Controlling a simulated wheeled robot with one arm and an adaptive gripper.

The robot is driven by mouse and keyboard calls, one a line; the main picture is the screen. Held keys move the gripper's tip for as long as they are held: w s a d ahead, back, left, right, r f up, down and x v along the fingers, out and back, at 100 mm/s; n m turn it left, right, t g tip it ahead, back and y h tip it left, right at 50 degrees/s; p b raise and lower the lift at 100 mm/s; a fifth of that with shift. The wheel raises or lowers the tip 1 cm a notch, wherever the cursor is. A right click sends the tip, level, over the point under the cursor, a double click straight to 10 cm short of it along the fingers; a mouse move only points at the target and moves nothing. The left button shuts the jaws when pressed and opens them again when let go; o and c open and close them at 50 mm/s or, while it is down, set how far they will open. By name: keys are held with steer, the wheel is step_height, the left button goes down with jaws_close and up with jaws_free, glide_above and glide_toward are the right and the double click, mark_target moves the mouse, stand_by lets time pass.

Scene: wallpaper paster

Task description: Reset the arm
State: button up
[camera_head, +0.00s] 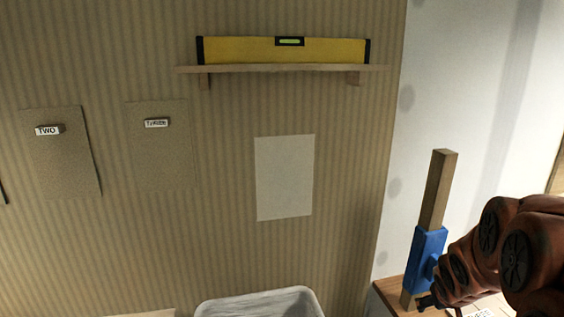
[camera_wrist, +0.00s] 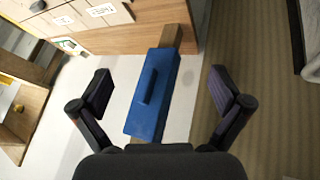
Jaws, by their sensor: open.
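My arm, with orange-brown joints, reaches in from the right edge of the head view. My gripper (camera_head: 428,300) is partly visible there, low beside a wooden post with a blue block or sleeve (camera_head: 427,258) around it. In the wrist view my gripper (camera_wrist: 163,88) is open, with one dark finger on each side of the picture. The blue piece (camera_wrist: 155,95) shows between the fingers, with clear gaps on both sides. The wooden post (camera_wrist: 171,38) sticks out beyond it. I cannot tell how far the blue piece is from the fingertips.
A wooden shelf (camera_head: 280,69) holds a yellow level (camera_head: 240,50). A pale sheet (camera_head: 285,178) and two labelled paper samples (camera_head: 62,165) (camera_head: 160,160) are on the striped wall. A white container (camera_head: 258,304) stands at the bottom. A wooden cabinet top (camera_head: 392,290) is under the post.

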steer(key=s+a+r+g+y, duration=0.1)
steer(key=s+a+g, duration=0.2)
steer(key=s+a, duration=0.6)
steer(key=s+a+r+g+y, duration=0.1)
steer(key=s+a+g, duration=0.3)
steer(key=s, duration=0.9)
steer(key=s+a+r+g+y, duration=0.2)
steer(key=s+a, duration=0.6)
steer(key=s, duration=0.3)
step_height(320, 180, up, 19)
steer(key=w+t+p, duration=0.1)
steer(key=p, duration=1.7)
steer(key=shift+d+f+n, duration=0.15)
steer(key=shift+f+n, duration=0.05)
steer(key=shift+n, duration=0.1)
